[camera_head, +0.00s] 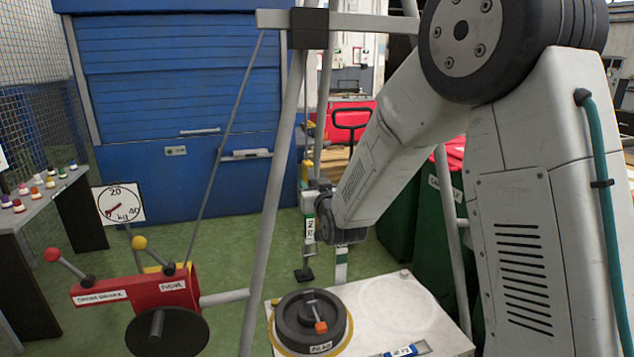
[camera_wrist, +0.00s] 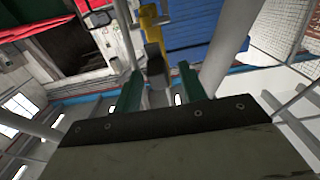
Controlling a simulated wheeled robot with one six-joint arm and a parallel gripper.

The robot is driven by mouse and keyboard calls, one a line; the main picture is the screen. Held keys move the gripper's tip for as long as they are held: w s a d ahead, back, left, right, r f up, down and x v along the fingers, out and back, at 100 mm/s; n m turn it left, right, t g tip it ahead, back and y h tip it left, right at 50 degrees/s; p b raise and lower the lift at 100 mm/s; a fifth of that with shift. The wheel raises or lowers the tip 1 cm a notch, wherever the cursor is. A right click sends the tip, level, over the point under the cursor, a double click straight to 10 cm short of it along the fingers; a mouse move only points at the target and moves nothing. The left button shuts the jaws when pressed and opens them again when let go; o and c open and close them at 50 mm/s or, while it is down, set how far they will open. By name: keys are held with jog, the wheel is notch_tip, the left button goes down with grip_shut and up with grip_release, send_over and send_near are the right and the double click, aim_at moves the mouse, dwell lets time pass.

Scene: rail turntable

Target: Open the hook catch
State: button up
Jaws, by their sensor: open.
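My gripper (camera_wrist: 158,78) shows in the wrist view as two green fingers, standing apart. A yellow upright piece (camera_wrist: 150,22) with a dark grey block below it is in line with the gap between the fingers. It may be the hook, but I cannot make out the catch or tell whether anything touches the fingers. In the head view, a small yellow piece (camera_head: 308,172) hangs under the frame, just left of my wrist. My wrist hides much of the area around it, and the fingers are not clear there.
Grey frame legs (camera_head: 271,200) stand close to my arm. A red winch box (camera_head: 135,290) with ball-ended levers is at the lower left. A dark weight (camera_head: 310,322) with an orange-tipped handle rests on a pale platform (camera_head: 445,335). A dial (camera_head: 120,204) stands at the left.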

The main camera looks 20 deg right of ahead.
jog(key=shift+w, duration=1.4)
